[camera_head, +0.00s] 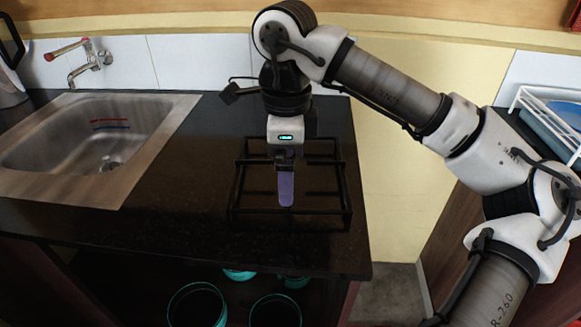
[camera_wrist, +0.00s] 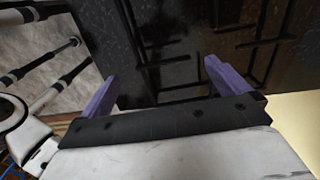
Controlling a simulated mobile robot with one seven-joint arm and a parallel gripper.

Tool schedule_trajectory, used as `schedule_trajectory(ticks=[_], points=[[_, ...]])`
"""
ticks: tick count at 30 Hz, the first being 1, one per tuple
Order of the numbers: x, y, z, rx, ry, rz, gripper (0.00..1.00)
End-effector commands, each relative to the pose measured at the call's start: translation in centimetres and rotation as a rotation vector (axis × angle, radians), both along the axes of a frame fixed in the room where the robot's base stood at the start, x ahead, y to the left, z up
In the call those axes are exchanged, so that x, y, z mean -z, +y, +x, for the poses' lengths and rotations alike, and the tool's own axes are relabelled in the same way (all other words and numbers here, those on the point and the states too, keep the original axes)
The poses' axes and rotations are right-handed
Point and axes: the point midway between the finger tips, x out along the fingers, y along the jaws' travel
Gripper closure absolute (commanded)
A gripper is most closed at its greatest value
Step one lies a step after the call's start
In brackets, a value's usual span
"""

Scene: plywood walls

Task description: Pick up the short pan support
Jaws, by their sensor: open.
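The short pan support (camera_head: 348,213) is a black, low, square metal frame with inward bars. It lies on the dark countertop near its right end in the head view. My gripper (camera_head: 286,200) points down over the middle of it, and its arm hides part of the back. In the wrist view the purple fingers of my gripper (camera_wrist: 162,82) are spread wide with nothing between them. Dark bars of the pan support (camera_wrist: 185,42) show beyond the fingertips. I cannot tell how high the fingertips are above the bars.
A steel sink (camera_head: 75,150) with a tap (camera_head: 88,62) is at the left of the dark countertop (camera_head: 180,195). Teal-rimmed pots (camera_head: 196,290) stand on the shelf below. A white rack (camera_head: 540,108) is at the far right. Bare counter lies between sink and pan support.

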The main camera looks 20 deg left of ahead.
Motion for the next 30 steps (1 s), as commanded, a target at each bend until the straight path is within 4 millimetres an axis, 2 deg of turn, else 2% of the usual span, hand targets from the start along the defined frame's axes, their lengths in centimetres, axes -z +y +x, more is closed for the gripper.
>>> schedule_trajectory(ticks=[5,12,15,23,30], points=[[1.2,-0.1,0.1,0.001,0.001,0.0,0.0],[4.7,-0.3,0.4,0.001,0.003,0.001,0.0],[5.5,-0.3,0.4,0.001,0.001,0.001,0.0],[5.8,-0.3,0.4,0.001,-0.001,0.0,0.0],[5.8,-0.3,0.4,0.001,0.0,0.0,0.31]])
